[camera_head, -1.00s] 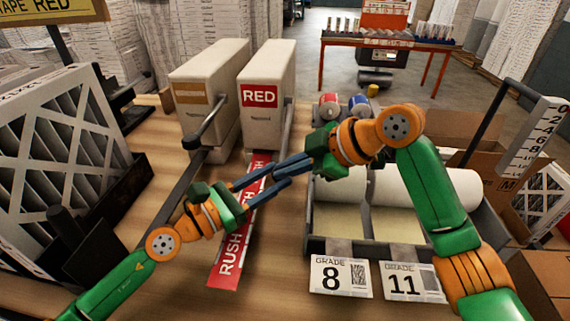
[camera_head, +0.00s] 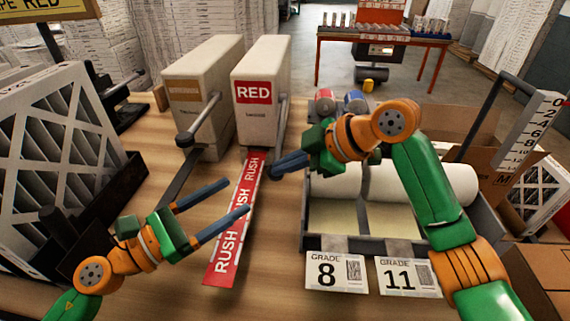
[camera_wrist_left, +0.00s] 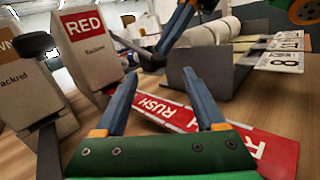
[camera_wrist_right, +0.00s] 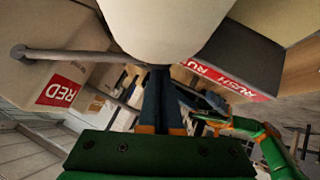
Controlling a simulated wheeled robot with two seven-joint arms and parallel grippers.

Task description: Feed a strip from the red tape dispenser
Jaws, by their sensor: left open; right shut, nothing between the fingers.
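The red tape dispenser (camera_head: 262,75) is a cream box with a RED label, standing at the back middle of the table. A red and white RUSH strip (camera_head: 232,230) runs from its base toward the front; it also shows in the left wrist view (camera_wrist_left: 165,110). My right gripper (camera_head: 274,169) is shut and empty, just right of the strip near the dispenser's front. A grey lever (camera_head: 282,112) shows at the dispenser's right side.
A second cream dispenser (camera_head: 202,85) with a brown label and long lever stands left. A grey tray (camera_head: 400,246) with white rolls lies right, with grade cards 8 (camera_head: 337,273) and 11 (camera_head: 409,277) in front. Framed filters (camera_head: 60,150) stand far left.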

